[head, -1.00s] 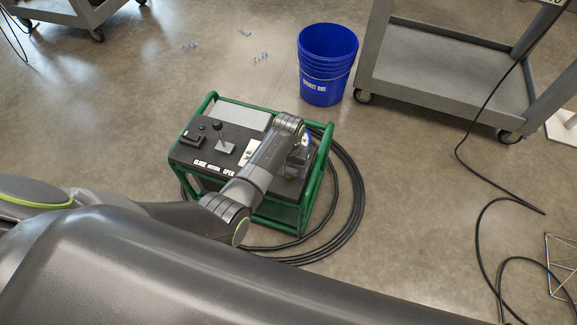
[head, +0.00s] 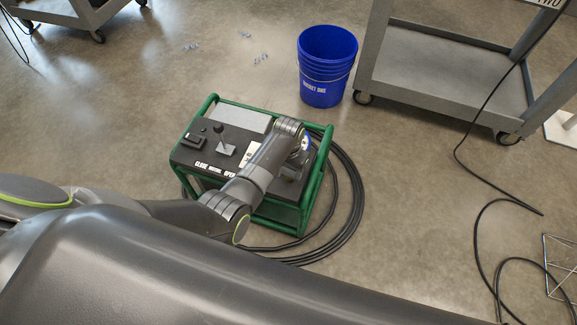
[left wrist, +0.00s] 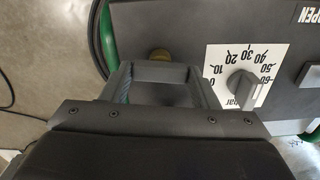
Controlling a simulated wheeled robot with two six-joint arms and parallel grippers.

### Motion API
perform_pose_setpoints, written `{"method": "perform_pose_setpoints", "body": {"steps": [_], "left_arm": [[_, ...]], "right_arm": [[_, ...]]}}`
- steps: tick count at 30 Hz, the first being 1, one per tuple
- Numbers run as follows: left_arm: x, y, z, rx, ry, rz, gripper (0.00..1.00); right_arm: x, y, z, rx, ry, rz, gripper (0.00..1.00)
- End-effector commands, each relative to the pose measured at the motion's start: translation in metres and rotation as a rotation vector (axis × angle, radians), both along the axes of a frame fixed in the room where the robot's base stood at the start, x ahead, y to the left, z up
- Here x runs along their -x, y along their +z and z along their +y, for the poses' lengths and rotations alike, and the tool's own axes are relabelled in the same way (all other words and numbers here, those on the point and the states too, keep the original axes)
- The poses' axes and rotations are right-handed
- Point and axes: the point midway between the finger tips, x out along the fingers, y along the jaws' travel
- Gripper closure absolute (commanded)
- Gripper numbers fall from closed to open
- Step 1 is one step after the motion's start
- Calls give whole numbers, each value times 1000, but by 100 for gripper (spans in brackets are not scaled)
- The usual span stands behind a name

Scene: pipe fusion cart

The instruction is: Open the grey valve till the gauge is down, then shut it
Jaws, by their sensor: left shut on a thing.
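A machine in a green tube frame (head: 316,190) stands on the floor in the head view. My left gripper (left wrist: 160,75) reaches down over its right part, and my wrist covers much of it in the head view. In the left wrist view its fingers are either side of a grey bar (left wrist: 160,72), which looks like the grey valve's handle; the valve's body is mostly hidden. The blue-rimmed gauge (head: 306,143) is partly covered by my wrist, and its needle cannot be read. My right gripper is out of view.
A white dial (left wrist: 218,62) marked in bar carries a grey knob (left wrist: 240,90) beside the gripper. A black lever (head: 219,132) stands on the panel. A black hose (head: 352,205) coils around the machine. A blue bucket (head: 327,70) and a grey cart (head: 450,78) stand behind.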

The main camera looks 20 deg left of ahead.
Motion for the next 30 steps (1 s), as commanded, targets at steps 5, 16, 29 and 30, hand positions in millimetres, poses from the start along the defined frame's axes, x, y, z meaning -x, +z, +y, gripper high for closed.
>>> {"method": "perform_pose_setpoints", "body": {"steps": [5, 16, 29, 30], "left_arm": [[0, 4, 0, 0, -117, 1, 68], [0, 4, 0, 0, -417, 1, 68], [0, 2, 0, 0, -825, 0, 68], [-1, 2, 0, -1, -863, 0, 68]], "right_arm": [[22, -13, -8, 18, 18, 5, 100], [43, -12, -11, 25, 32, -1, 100], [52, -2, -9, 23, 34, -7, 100], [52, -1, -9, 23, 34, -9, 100]]}}
